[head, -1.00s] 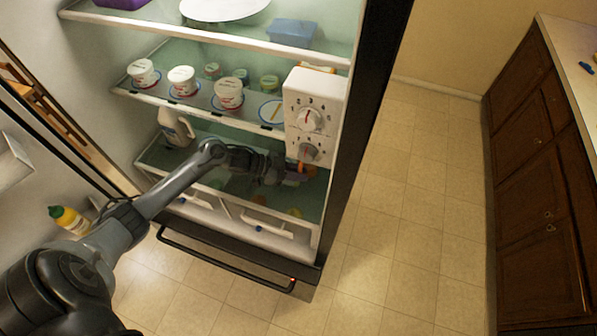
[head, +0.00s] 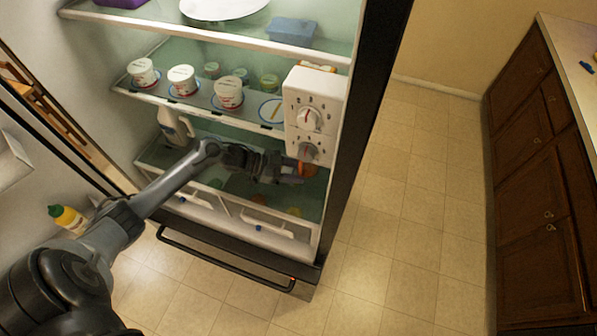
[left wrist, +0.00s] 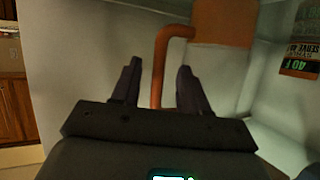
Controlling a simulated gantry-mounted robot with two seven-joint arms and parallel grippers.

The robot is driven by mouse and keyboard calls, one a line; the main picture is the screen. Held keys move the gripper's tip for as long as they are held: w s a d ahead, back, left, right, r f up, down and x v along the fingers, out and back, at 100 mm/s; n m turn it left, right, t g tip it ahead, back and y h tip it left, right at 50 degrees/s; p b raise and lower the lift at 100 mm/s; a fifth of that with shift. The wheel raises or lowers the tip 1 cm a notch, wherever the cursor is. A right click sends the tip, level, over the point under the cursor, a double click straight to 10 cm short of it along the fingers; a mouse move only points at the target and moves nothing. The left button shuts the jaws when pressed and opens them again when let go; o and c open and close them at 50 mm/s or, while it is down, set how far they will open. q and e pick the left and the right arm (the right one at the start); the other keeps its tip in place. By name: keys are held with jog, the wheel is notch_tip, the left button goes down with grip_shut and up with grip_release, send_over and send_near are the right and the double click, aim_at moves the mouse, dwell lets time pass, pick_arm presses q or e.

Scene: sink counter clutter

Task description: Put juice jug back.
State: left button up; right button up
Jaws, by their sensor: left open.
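The juice jug is orange and stands on the lower fridge shelf; in the head view only a small orange part (head: 303,168) shows beside my fingers, below the white dial box. In the left wrist view its bent orange handle (left wrist: 160,62) stands between my two fingers, with an orange block (left wrist: 222,22) behind it to the right. My left gripper (head: 293,170) is open around the handle; in the left wrist view the fingers (left wrist: 158,85) show gaps on both sides of it. Much of the jug is hidden. My right gripper is not in view.
The open fridge holds cups (head: 181,80) on the middle shelf (head: 155,92). A white jug (head: 176,127) stands at the left of the lower shelf. The white dial box (head: 312,112) hangs close above my gripper. A yellow bottle (head: 68,220) is in the door. The floor (head: 410,200) is clear.

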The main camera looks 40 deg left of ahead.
pick_arm(q)
jog(key=v, duration=1)
jog(key=d+f+y, duration=0.1)
jog(key=d+f, duration=0.1)
jog(key=d+f+y, duration=0.1)
jog(key=s+d+f+b, duration=0.1)
jog(key=d+f, duration=0.1)
jog(key=shift+d+f+y, duration=0.35)
jog(key=shift+y, duration=0.05)
jog(key=d+y, duration=0.1)
jog(key=s+d+f+n+y, duration=0.1)
jog(key=d, duration=0.1)
jog(key=d+f+n, duration=0.1)
jog(key=d, duration=0.1)
jog(key=shift+s+y, duration=0.25)
jog(key=shift+y, duration=0.15)
jog(key=s+d+r+n+g+y, duration=0.1)
jog(key=s+d+r+n+g, duration=0.1)
jog(key=s+d, duration=0.3)
jog(key=s+d+r+n+g+y, duration=0.2)
jog(key=s+d+n+g, duration=0.1)
jog(key=s, duration=0.7)
jog(key=shift+s+d+r+n+g+y, duration=0.3)
jog(key=shift+s+d+n+g, duration=0.15)
jog(key=shift+d, duration=0.45)
jog(key=shift+w, duration=0.1)
